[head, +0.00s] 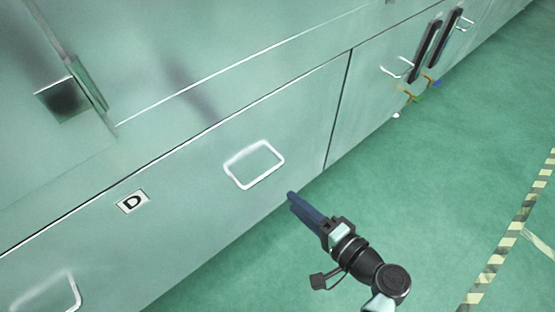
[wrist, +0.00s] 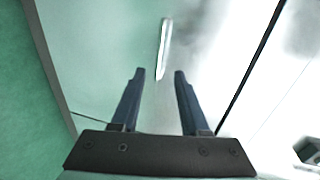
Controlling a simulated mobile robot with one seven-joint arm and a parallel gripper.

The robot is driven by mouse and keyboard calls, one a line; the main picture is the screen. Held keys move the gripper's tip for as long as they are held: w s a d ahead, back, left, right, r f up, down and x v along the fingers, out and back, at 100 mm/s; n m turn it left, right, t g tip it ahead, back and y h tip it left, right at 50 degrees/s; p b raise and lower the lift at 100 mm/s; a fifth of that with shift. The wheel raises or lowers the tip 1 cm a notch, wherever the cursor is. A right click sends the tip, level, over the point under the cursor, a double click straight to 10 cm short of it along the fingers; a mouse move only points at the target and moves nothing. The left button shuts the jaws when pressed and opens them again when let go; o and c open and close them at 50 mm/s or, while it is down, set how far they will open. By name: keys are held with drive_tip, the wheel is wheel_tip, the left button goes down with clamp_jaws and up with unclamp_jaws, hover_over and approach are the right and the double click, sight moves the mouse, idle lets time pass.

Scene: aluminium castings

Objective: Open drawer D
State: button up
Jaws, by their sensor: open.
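Drawer D (head: 205,190) is a wide pale green front, flush with the cabinet around it. A white label with a black D (head: 132,202) is on it. A white loop handle (head: 254,165) stands on the front right of the label; it also shows in the wrist view as a narrow white bar (wrist: 164,48). My gripper (head: 291,196) is just below and right of this handle in the head view, pointing at the front. In the wrist view its two dark blue fingers (wrist: 159,72) are apart and empty, with the handle beyond the tips, in line with the gap.
A second white handle (head: 48,294) is on the same front at lower left.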

sight(262, 176)
drive_tip(key=b+x, duration=0.4)
drive_tip(key=x, duration=0.8)
drive_tip(key=shift+w+a, duration=0.25)
drive_tip(key=shift+a, duration=0.05)
clamp_jaws()
idle(0.9)
